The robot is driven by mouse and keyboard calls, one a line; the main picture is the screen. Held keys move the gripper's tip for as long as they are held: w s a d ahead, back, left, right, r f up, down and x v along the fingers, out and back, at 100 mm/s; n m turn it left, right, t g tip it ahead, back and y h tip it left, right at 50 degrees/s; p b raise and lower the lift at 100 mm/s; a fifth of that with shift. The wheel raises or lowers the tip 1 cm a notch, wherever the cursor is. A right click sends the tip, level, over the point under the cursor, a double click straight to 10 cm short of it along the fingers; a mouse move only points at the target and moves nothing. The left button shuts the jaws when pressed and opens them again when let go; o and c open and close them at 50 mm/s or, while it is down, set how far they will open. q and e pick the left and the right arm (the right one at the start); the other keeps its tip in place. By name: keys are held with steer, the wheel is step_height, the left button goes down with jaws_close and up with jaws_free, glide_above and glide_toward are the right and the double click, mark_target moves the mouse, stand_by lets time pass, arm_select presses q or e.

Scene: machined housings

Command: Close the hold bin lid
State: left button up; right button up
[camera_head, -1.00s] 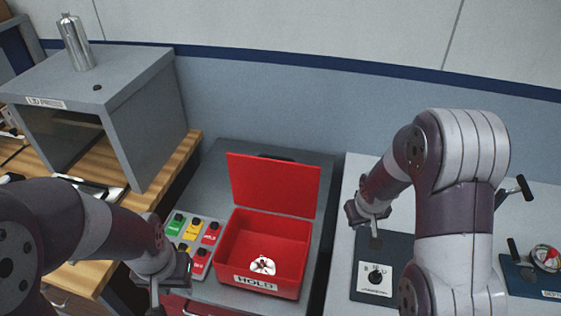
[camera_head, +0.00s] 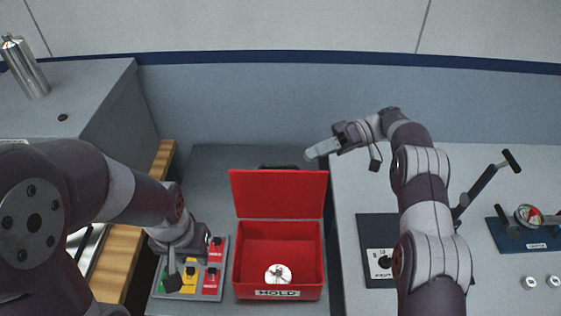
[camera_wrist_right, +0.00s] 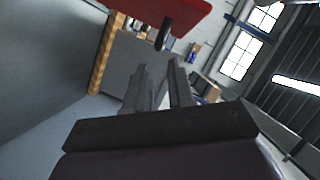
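The red hold bin (camera_head: 279,292) stands on a grey surface with a HOLD label on its front. Its red lid (camera_head: 279,193) is hinged up at the back and stands open; a black handle (camera_head: 279,167) shows behind its top edge. The red lid also shows in the right wrist view (camera_wrist_right: 170,12), with the handle (camera_wrist_right: 163,34) ahead of the fingers. My right gripper (camera_head: 322,149) is behind and above the lid's right corner, apart from it. Its fingers are parted with nothing between them. My left gripper (camera_head: 172,281) hangs over the button panel, left of the bin; its finger gap is unclear.
A panel of coloured buttons (camera_head: 211,280) is just left of the bin. A white-and-silver round part (camera_head: 278,274) lies inside the bin. A grey box-shaped press (camera_head: 95,85) stands at left. A lever (camera_head: 487,183) and gauge (camera_head: 529,214) are at right.

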mark_target(277, 166)
steer(key=p+x, duration=0.1)
steer(key=x, duration=0.3)
steer(key=p+x, duration=0.2)
steer(key=x, duration=0.2)
steer(key=shift+a+r, duration=0.2)
steer(key=shift+a, duration=0.15)
steer(key=shift+s+a+f, duration=0.15)
steer(key=shift+a, duration=0.15)
steer(key=shift+a+f+p, duration=0.2)
steer(key=shift+a+p, duration=0.1)
steer(key=shift+a, duration=0.15)
jaws_close()
